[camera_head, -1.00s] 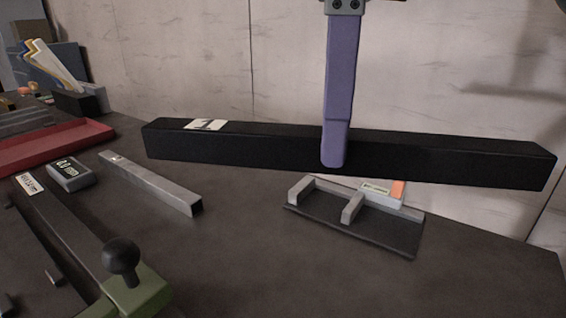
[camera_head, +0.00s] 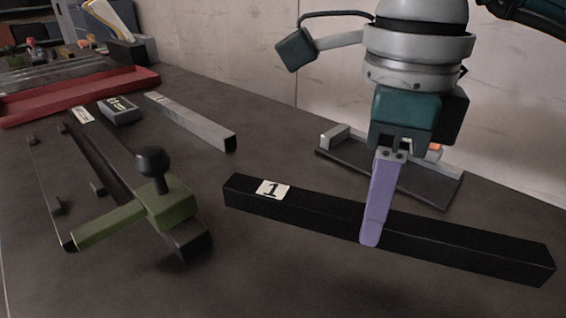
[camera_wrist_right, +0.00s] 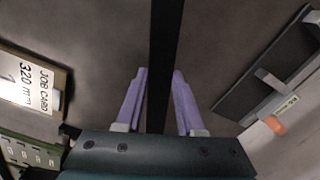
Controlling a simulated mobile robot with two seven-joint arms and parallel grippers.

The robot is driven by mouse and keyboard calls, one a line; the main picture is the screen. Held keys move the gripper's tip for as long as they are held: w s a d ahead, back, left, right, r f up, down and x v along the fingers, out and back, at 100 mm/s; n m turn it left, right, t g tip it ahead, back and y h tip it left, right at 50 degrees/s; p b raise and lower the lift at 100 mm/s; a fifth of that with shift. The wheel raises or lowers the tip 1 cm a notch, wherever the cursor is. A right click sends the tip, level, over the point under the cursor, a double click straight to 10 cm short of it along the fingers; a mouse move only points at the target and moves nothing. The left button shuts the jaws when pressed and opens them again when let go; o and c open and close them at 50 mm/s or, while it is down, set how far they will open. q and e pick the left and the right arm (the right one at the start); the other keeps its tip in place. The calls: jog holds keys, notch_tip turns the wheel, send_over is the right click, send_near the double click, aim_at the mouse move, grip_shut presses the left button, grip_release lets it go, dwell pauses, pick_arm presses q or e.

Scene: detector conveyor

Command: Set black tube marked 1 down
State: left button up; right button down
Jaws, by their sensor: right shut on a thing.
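The black tube marked 1 (camera_head: 310,212) is a long, square-section bar with a white label reading 1 near its left end. It lies low over the grey table in the head view, right of centre. Whether its underside touches the table I cannot tell. My right gripper (camera_head: 374,228) is shut on the tube near its middle, with one purple finger showing on the near side. In the right wrist view the tube (camera_wrist_right: 164,50) runs up between both purple fingers. The far finger is hidden in the head view. My left gripper is not in view.
A dark holder with grey blocks (camera_head: 418,186) stands behind the tube. A green clamp with a black knob (camera_head: 168,203) sits on a rail to the left. A short grey tube (camera_head: 190,121), a dark labelled box (camera_head: 118,109) and a red tray (camera_head: 110,92) lie farther back.

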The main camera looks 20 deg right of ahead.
notch_tip(320, 180, down, 4)
jog(key=shift+f+b, duration=0.25)
jog(key=shift+b, duration=0.1)
jog(key=shift+r, duration=0.1)
jog(key=c, duration=0.5)
grip_release()
jog(key=shift+r, duration=0.15)
notch_tip(320, 180, up, 11)
jog(key=shift+f+p, duration=0.1)
jog(key=shift+p, duration=0.7)
jog(key=shift+r, duration=0.45)
